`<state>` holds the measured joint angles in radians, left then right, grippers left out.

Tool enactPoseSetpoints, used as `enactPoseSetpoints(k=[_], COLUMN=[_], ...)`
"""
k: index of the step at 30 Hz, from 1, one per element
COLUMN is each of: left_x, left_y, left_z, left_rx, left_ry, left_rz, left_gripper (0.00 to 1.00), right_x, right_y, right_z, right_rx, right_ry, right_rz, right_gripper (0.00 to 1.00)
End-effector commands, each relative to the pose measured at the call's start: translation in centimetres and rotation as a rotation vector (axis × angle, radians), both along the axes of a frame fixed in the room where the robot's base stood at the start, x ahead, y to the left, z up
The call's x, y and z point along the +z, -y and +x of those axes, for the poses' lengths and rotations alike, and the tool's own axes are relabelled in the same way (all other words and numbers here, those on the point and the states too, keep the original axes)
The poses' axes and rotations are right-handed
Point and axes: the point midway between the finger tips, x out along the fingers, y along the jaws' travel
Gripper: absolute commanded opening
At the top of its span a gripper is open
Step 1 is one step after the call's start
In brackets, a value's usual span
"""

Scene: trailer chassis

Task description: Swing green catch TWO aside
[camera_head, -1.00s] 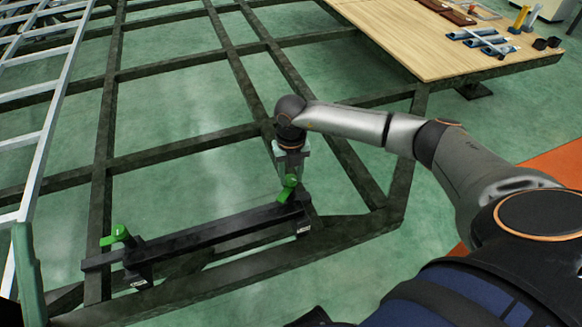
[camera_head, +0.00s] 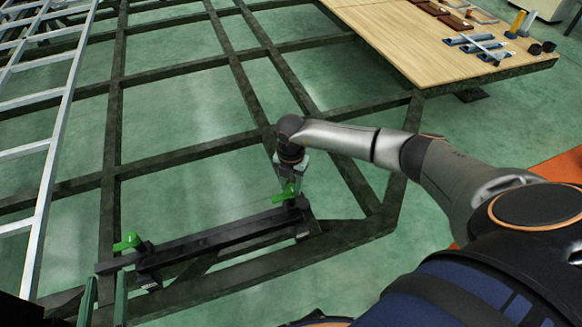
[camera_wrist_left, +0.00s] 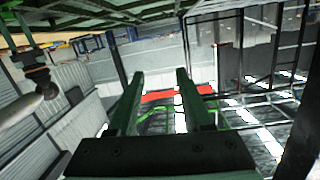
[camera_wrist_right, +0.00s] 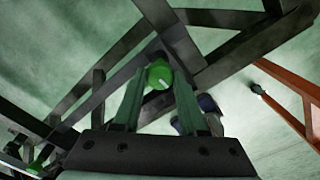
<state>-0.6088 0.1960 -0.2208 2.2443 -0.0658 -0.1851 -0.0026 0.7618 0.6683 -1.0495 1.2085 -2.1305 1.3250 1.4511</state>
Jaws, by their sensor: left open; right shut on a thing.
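A dark bar (camera_head: 215,238) lies along the front of the chassis frame, with a green catch near each end; I cannot read which is catch TWO. My right gripper (camera_head: 289,180) is shut on the right-hand green catch (camera_head: 284,196). In the right wrist view this catch's round green end (camera_wrist_right: 159,76) sits between the fingertips. The left-hand green catch (camera_head: 127,242) stands at the bar's left end; a green piece also shows at lower left in the right wrist view (camera_wrist_right: 38,163). My left gripper (camera_head: 105,288) is open and empty, just in front of the bar's left end.
The dark chassis beams (camera_head: 190,153) form an open grid over the green floor. A pale ladder-like frame (camera_head: 55,130) lies at left. A wooden table top (camera_head: 410,40) with tools stands at back right. My right arm crosses the right side.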

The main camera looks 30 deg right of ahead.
Motion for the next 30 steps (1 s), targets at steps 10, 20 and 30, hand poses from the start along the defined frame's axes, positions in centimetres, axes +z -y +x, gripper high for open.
enactPoseSetpoints(k=[10, 20, 30], left_x=[-1.7, -1.7, -1.7], left_y=[0.0, 0.0, -0.1], left_z=[-0.4, -0.4, -0.4], left_rx=[0.006, 0.006, 0.006], left_ry=[-0.072, -0.070, -0.068], left_rz=[0.000, 0.001, 0.001], left_gripper=[0.50, 0.50, 0.50], right_x=[0.0, 0.0, 0.0], right_y=[0.1, 0.1, 0.0], right_z=[0.0, 0.0, 0.0], right_rx=[-0.033, -0.032, -0.030], right_ry=[0.002, 0.002, 0.001], right_rz=[-0.001, -0.001, -0.001], right_gripper=[0.00, 0.49, 0.72])
